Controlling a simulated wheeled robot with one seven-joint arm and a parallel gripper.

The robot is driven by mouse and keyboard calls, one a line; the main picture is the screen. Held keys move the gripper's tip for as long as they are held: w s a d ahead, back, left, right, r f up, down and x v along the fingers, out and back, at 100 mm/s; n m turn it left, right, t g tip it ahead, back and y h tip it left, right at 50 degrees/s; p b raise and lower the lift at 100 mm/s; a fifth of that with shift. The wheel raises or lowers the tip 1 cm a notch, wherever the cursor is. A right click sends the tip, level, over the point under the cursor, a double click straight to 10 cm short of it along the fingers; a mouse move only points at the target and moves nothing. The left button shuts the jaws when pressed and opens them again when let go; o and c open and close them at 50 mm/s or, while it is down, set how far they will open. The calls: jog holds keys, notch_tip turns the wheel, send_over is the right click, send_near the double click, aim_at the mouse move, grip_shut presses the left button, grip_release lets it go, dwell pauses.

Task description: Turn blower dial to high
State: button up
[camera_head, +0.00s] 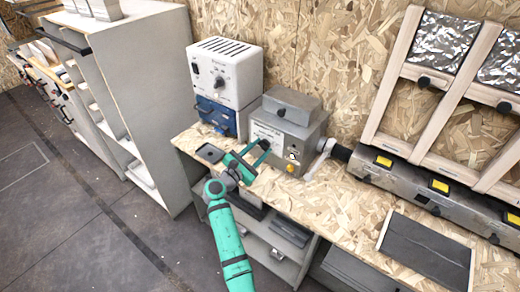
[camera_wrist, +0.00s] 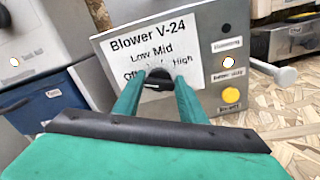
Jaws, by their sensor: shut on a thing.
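The blower unit is a grey metal box (camera_head: 300,133) on the workbench, with a white label reading "Blower V-24" (camera_wrist: 150,45) and the words Off, Low, Mid and High around a dial. The black dial (camera_wrist: 157,83) shows between my fingertips in the wrist view. A small pale mark shows on the dial, but the position it points to is hard to read. My gripper (camera_wrist: 158,77) is shut on the dial, one green finger on each side. In the head view my gripper (camera_head: 259,148) reaches the box front from the left; the dial is hidden there.
A yellow button (camera_wrist: 231,95) and a white round light (camera_wrist: 228,62) sit right of the dial. A grey crank handle (camera_head: 320,157) sticks out at the box's right. A white power unit (camera_head: 235,70) on a blue box (camera_head: 215,113) stands left. The bench (camera_head: 345,205) is clear in front.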

jog(key=m, duration=0.7)
jog(key=shift+f, duration=0.2)
jog(key=m, duration=0.7)
jog(key=shift+s+d+f, duration=0.1)
jog(key=shift+f, duration=0.05)
jog(key=m, duration=1.2)
jog(key=shift+f, duration=0.25)
jog(key=shift+m, duration=0.4)
jog(key=o, duration=1)
jog(key=shift+o, duration=0.3)
jog(key=shift+w+a, duration=0.2)
